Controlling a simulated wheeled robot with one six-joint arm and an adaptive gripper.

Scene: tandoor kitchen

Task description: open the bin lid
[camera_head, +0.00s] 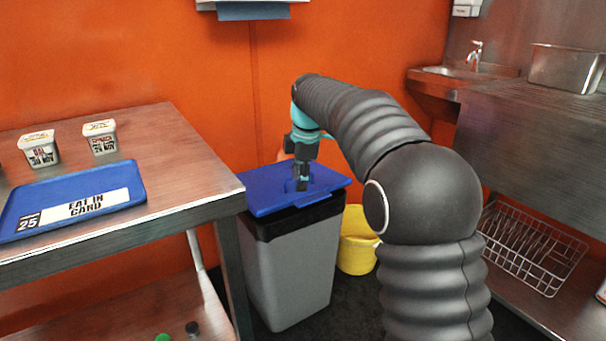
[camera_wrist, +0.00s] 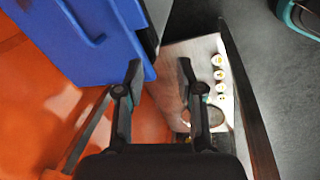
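The bin (camera_head: 290,265) is grey with a black rim and stands on the floor between the table and a yellow bucket. Its blue lid (camera_head: 268,197) lies over the top, looking closed or nearly so; I cannot tell if it is slightly raised. My gripper (camera_head: 302,186) points down at the lid's middle in the head view; contact is unclear. In the wrist view, the blue lid (camera_wrist: 75,25) fills the upper left. There my gripper (camera_wrist: 159,68) has its two fingers apart, with the lid's corner edge near the left fingertip. Nothing is visibly held.
A steel table (camera_head: 180,150) on the left bears a blue tray (camera_head: 132,195) and white tubs (camera_head: 100,137). A yellow bucket (camera_head: 356,245) stands right of the bin. The orange wall (camera_head: 200,60) is close behind. A wire rack (camera_head: 530,245) is at right.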

